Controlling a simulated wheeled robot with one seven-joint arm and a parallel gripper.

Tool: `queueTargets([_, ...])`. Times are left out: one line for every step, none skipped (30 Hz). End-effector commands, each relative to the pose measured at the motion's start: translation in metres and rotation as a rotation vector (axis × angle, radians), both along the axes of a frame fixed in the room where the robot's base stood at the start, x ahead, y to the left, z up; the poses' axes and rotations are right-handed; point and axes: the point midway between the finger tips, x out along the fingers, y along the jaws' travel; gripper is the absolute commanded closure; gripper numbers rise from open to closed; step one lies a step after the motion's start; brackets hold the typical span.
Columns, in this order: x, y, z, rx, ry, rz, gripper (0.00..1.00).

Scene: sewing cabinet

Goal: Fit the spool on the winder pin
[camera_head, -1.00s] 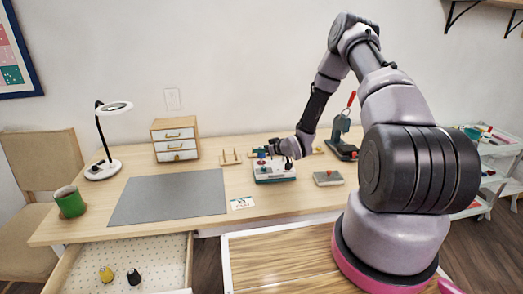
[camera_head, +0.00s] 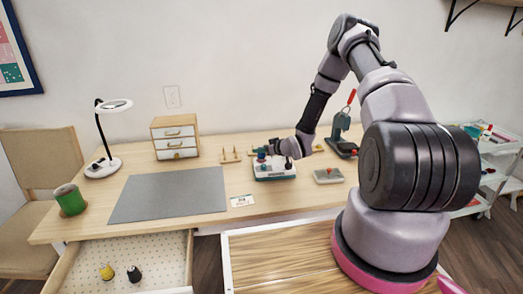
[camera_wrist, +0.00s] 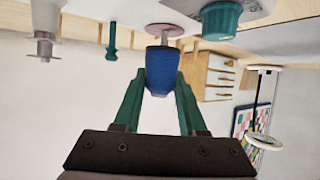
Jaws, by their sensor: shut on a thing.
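The blue spool (camera_wrist: 160,72) is between the two green fingers of my gripper (camera_wrist: 160,88), which is shut on it. The wrist view is upside down. There, one end of the spool is close to a pink disc (camera_wrist: 165,30) on the machine; I cannot tell if a pin is inside the spool. In the head view the spool (camera_head: 261,155) shows small at the left end of the white and teal winder (camera_head: 275,175), and my gripper (camera_head: 270,151) is over the winder. The pin itself is not clearly visible.
A teal knob (camera_wrist: 220,20), a green post (camera_wrist: 111,42) and a pale post (camera_wrist: 45,30) stand near the spool. A grey mat (camera_head: 168,195) lies to the left. An open drawer (camera_head: 170,255) is in front.

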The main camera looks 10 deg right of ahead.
Motion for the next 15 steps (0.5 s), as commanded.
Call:
queueTargets([0.0, 0.0, 0.0001, 0.0, 0.0, 0.0, 1.0])
queueTargets([0.0, 0.0, 0.0001, 0.0, 0.0, 0.0, 1.0])
queueTargets([0.0, 0.0001, 0.0, 0.0, 0.0, 0.0, 1.0])
queueTargets([0.0, 0.0, -0.0001, 0.0, 0.0, 0.0, 1.0])
queueTargets([0.0, 0.0, -0.0003, 0.0, 0.0, 0.0, 1.0])
queueTargets([0.0, 0.0, -0.0005, 0.0, 0.0, 0.0, 1.0])
queueTargets([-0.0001, 0.0, -0.0009, 0.0, 0.0, 0.0, 1.0])
queueTargets([-0.0001, 0.0001, -0.0012, 0.0, 0.0, 0.0, 1.0])
queueTargets([-0.0001, 0.0, -0.0017, 0.0, 0.0, 0.0, 1.0])
queueTargets([-0.0001, 0.0001, -0.0022, 0.0, 0.0, 0.0, 1.0])
queueTargets([-0.0001, 0.0, -0.0027, 0.0, 0.0, 0.0, 1.0])
queueTargets([-0.0001, 0.0001, -0.0033, 0.0, 0.0, 0.0, 1.0])
queueTargets([-0.0001, 0.0, -0.0038, 0.0, 0.0, 0.0, 1.0])
queueTargets([-0.0001, 0.0, -0.0043, 0.0, 0.0, 0.0, 1.0])
queueTargets([-0.0001, 0.0, -0.0048, 0.0, 0.0, 0.0, 1.0])
